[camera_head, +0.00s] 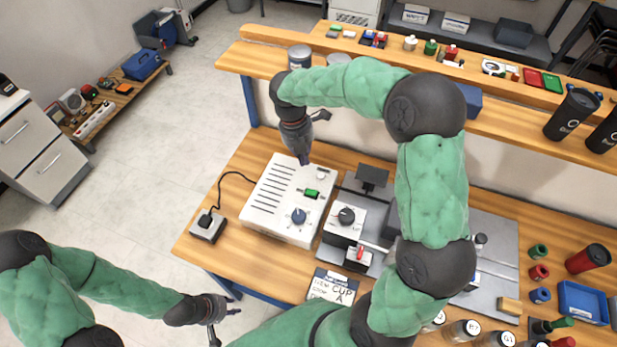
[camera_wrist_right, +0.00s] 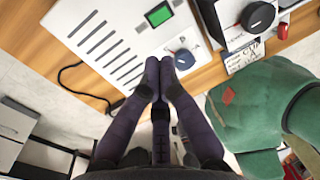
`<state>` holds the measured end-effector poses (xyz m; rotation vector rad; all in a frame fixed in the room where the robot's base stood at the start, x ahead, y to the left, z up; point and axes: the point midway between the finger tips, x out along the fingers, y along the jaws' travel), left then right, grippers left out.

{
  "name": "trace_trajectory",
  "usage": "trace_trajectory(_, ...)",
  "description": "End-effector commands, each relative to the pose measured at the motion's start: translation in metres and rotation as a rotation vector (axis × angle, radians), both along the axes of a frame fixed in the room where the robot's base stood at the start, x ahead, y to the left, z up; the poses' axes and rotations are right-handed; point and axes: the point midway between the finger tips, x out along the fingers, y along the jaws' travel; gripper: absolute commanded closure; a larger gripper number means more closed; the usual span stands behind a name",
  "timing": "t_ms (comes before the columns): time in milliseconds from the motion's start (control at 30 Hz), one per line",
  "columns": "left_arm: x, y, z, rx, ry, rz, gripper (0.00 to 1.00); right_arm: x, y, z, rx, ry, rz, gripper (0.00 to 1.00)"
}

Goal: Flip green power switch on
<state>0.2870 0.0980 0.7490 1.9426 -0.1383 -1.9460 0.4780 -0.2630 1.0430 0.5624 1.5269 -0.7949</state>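The white box (camera_head: 268,215) stands on the wooden bench, with slots, a dark blue knob (camera_head: 299,216) and the green power switch (camera_head: 311,193) on its top. The switch also shows at the top of the right wrist view (camera_wrist_right: 159,14), a green face in a dark frame; I cannot tell its position. My right gripper (camera_head: 304,161) points down over the back edge of the box, apart from the switch. In the wrist view its fingertips (camera_wrist_right: 160,62) are together with nothing between them. My left gripper (camera_head: 228,321) is low at the left, off the bench, fingers apart and empty.
A grey adapter (camera_head: 208,227) with a black cable lies left of the box. A machine with a black dial (camera_head: 346,215) stands close to its right. A raised wooden shelf (camera_head: 262,62) runs behind. A card (camera_head: 332,287) lies in front.

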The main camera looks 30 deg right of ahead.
Motion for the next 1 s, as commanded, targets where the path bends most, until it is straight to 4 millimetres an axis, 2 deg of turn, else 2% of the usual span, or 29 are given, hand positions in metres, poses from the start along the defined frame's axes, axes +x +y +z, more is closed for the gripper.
trace_trajectory(167,0.000,0.000,-0.006,0.000,0.000,0.000,0.70,-0.004,-0.002,-0.022,0.000,0.006,-0.002,1.00)
trace_trajectory(700,0.000,0.000,-0.032,0.000,0.000,0.000,0.70,-0.015,-0.012,-0.117,0.001,0.004,-0.003,1.00)
trace_trajectory(1000,0.000,0.000,-0.037,0.000,0.000,0.000,0.70,-0.017,-0.014,-0.136,0.001,0.001,0.000,1.00)
